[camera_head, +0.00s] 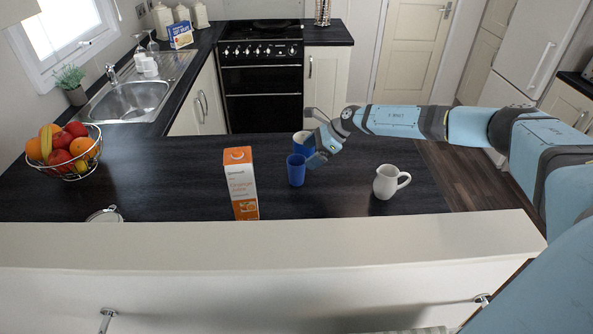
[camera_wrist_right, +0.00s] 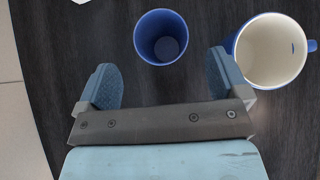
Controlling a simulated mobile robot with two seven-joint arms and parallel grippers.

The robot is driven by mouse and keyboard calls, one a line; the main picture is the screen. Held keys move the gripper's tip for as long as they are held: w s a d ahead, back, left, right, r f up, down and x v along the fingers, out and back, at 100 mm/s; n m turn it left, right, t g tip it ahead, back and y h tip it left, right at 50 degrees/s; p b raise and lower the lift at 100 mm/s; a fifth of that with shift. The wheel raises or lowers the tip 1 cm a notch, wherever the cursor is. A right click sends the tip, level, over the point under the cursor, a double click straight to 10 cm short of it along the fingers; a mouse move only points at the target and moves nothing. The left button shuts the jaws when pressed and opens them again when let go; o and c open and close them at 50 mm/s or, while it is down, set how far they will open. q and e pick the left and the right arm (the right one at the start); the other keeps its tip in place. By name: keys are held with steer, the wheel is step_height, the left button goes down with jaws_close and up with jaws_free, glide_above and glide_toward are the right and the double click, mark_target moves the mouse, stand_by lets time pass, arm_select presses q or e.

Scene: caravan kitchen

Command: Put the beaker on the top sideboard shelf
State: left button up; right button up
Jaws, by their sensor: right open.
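The blue beaker (camera_head: 296,170) stands upright on the dark worktop, and its open top shows in the right wrist view (camera_wrist_right: 161,38). My right gripper (camera_head: 312,138) is open and empty just beside and above the beaker. In the right wrist view its two fingers (camera_wrist_right: 163,62) are spread, with the beaker ahead between their lines. A blue mug with a cream inside (camera_wrist_right: 272,52) stands close by the right-hand finger. In the head view this mug (camera_head: 302,138) is partly hidden by the gripper. I cannot clearly identify the sideboard shelf. My left gripper is not in view.
An orange juice carton (camera_head: 242,184) stands left of the beaker, and a white jug (camera_head: 388,182) to its right. A wire fruit basket (camera_head: 64,152) is at far left. A cream raised ledge (camera_head: 260,243) runs along the near side, clear of objects.

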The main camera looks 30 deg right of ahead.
mark_target(300, 159)
steer(key=p+x, duration=0.1)
steer(key=x, duration=0.3)
steer(key=shift+w+a+f, duration=0.2)
steer(key=shift+w, duration=0.05)
steer(key=shift+s, duration=0.1)
steer(key=shift+c, duration=0.4)
steer(key=c, duration=1)
steer(key=shift+o, duration=0.2)
steer(key=shift+r, duration=0.1)
